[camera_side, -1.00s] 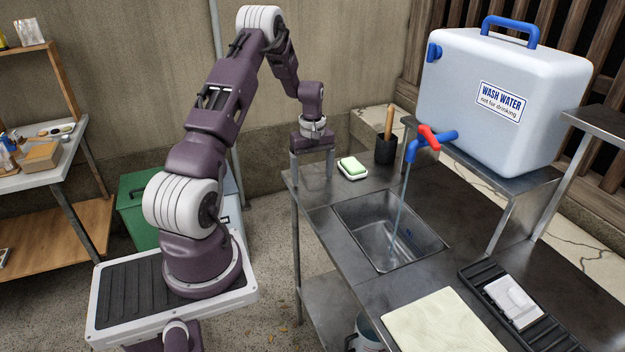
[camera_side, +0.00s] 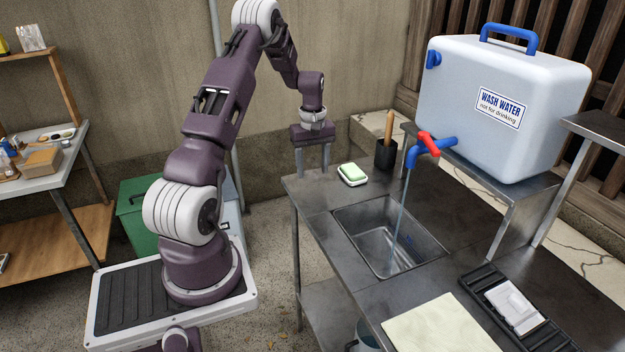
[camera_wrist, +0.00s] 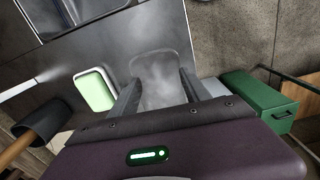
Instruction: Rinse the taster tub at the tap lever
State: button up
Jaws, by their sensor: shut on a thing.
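My gripper (camera_side: 313,160) is over the back left corner of the steel counter, fingers pointing down. In the wrist view my gripper (camera_wrist: 155,88) is shut on a clear, see-through taster tub (camera_wrist: 158,75). The tub is too faint to make out in the side view. The red tap lever (camera_side: 428,140) sits on the blue tap (camera_side: 413,154) of the wash water container (camera_side: 500,95). A stream of water (camera_side: 401,205) runs from the tap into the sink (camera_side: 375,245). My gripper is left of the sink and the stream.
A green sponge in a white dish (camera_side: 352,174) and a black pot with a wooden handle (camera_side: 386,152) stand between my gripper and the tap. A pale cloth (camera_side: 440,325) and a black rack (camera_side: 515,310) lie in front. A green box (camera_wrist: 260,100) is beyond the counter.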

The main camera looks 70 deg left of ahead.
notch_tip(320, 180, up, 4)
jog(key=shift+r, duration=0.1)
jog(key=shift+w+d+r+m, duration=0.15)
jog(key=shift+w+d+r, duration=0.05)
jog(key=shift+d+r, duration=0.2)
jog(key=shift+w+d+r+m, duration=0.2)
jog(key=shift+d+r, duration=0.1)
jog(key=shift+d, duration=0.2)
jog(key=w+d+f+m+t+h, duration=0.15)
jog(key=d+m, duration=1.35)
jog(key=d, duration=1.7)
jog(key=shift+s+a+r+n+t+y, duration=1.15)
jog(key=shift+s+a+n+t, duration=1)
jog(key=shift+s+a+n, duration=0.9)
jog(key=w+a+f, duration=0.2)
jog(key=w+f, duration=0.1)
jog(key=w, duration=1.1)
jog(key=shift+w, duration=0.15)
